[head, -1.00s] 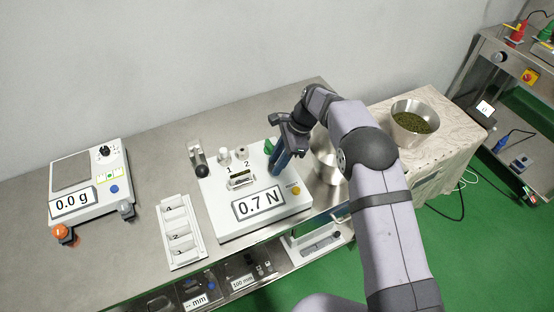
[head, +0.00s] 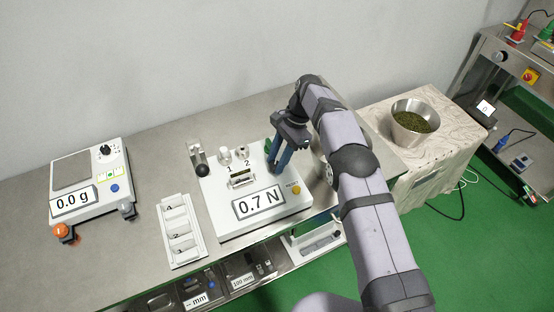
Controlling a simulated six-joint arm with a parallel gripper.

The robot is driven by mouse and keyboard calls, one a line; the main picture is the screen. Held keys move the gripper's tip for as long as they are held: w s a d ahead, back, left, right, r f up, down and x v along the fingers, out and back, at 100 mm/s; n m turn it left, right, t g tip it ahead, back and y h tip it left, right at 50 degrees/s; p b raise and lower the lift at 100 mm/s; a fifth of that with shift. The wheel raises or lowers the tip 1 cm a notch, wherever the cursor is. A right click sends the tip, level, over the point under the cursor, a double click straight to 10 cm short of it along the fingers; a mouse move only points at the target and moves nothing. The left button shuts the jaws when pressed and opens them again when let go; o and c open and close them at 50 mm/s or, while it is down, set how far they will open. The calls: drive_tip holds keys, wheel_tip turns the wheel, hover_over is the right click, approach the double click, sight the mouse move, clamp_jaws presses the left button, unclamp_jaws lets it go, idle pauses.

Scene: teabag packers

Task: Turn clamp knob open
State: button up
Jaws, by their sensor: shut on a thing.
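The white tester (head: 222,205) with a "0.7 N" display stands on the metal bench in the middle of the head view. A green part (head: 267,145), which looks like the clamp knob, shows at its back right, partly hidden behind my gripper. My gripper (head: 276,168) points down over the right side of the tester, with its blue fingers close together. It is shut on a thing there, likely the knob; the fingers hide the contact. Two small silvery knobs marked 1 and 2 (head: 233,155) and a black-tipped lever (head: 200,164) are further left.
A yellow button (head: 295,189) sits right of the display. A white slotted tray (head: 181,230) lies left of the tester, and a scale (head: 90,180) reading "0.0 g" stands further left. A bowl of green leaves (head: 414,122) is on the cloth-covered table at right.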

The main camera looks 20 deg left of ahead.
drive_tip(key=o, duration=1)
drive_tip(key=shift+o, duration=0.2)
drive_tip(key=shift+r, duration=0.15)
drive_tip(key=shift+w+d+r+b, duration=0.15)
drive_tip(key=shift+w+r+b, duration=0.15)
drive_tip(key=shift+r, duration=0.2)
drive_tip(key=p+v, duration=0.6)
drive_tip(key=shift+s, duration=0.2)
drive_tip(key=shift+d+p, duration=0.1)
drive_tip(key=shift+p, duration=0.4)
